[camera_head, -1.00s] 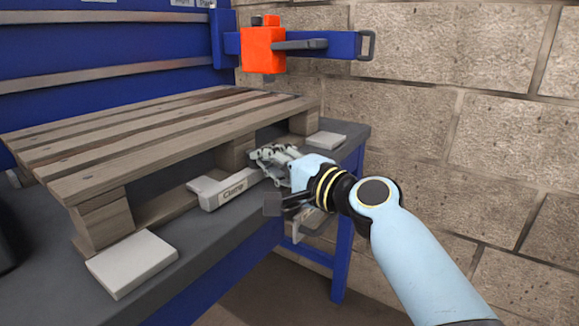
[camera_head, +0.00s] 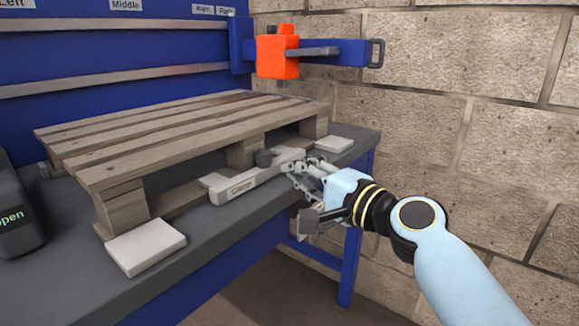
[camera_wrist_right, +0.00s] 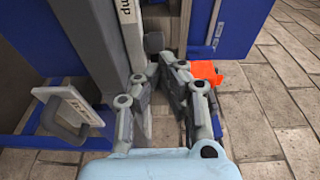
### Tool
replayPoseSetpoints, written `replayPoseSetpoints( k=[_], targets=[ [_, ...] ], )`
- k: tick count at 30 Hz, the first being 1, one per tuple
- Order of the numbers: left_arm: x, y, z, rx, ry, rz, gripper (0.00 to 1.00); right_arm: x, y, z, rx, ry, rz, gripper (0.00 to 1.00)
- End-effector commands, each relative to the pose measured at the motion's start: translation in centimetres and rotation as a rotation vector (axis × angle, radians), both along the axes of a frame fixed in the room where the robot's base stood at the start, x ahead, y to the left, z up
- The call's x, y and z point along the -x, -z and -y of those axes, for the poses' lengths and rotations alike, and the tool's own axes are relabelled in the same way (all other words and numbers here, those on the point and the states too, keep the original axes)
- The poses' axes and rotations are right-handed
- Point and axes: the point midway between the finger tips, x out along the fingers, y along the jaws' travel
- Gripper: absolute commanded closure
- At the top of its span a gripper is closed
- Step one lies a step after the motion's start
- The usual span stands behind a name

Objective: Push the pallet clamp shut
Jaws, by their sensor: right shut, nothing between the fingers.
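The pallet clamp (camera_head: 250,180) is a light grey bar with a dark knob, lying along the bench's front edge before the wooden pallet (camera_head: 150,135). In the right wrist view the clamp's labelled bar (camera_wrist_right: 128,22) runs away from me, with the dark knob (camera_wrist_right: 154,42) just beyond the fingers. My right gripper (camera_head: 290,167) is shut and empty at the clamp's right end. In the right wrist view the gripper (camera_wrist_right: 164,72) is close to the bar; I cannot tell whether they touch. The fingers partly hide the clamp's right end. My left gripper is not in view.
White pads lie on the bench at front left (camera_head: 147,246) and right (camera_head: 333,144). A dark box marked "open" (camera_head: 18,215) stands at left. A blue arm with an orange block (camera_head: 277,55) juts out above. A brick wall (camera_head: 470,110) is at right.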

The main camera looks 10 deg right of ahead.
Motion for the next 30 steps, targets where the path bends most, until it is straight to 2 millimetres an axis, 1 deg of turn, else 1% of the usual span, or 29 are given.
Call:
replayPoseSetpoints(
  k=[1, 6, 9, 12, 16, 21, 30],
  targets=[
    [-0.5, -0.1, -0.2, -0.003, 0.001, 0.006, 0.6, 0.8, 0.1, 0.4, 0.004, 0.0, -0.001, 1.0],
    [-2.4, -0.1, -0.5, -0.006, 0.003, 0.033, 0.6, 3.4, 0.1, 1.7, 0.004, 0.0, -0.002, 1.0],
    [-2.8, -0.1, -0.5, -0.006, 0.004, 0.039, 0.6, 4.7, 0.1, 2.4, 0.004, 0.0, -0.001, 1.0],
    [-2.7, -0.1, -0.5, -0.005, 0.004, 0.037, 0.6, 5.6, 0.1, 2.8, 0.004, -0.001, -0.001, 1.0],
    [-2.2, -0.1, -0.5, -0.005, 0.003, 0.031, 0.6, 6.1, 0.0, 3.0, 0.001, 0.0, 0.0, 1.0],
    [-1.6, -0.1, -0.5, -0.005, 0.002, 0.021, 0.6, 6.1, 0.0, 3.1, 0.001, 0.0, 0.0, 1.0],
    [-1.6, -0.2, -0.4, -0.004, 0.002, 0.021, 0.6, 6.2, 0.1, 3.1, 0.002, 0.0, -0.004, 1.0]
  ],
)
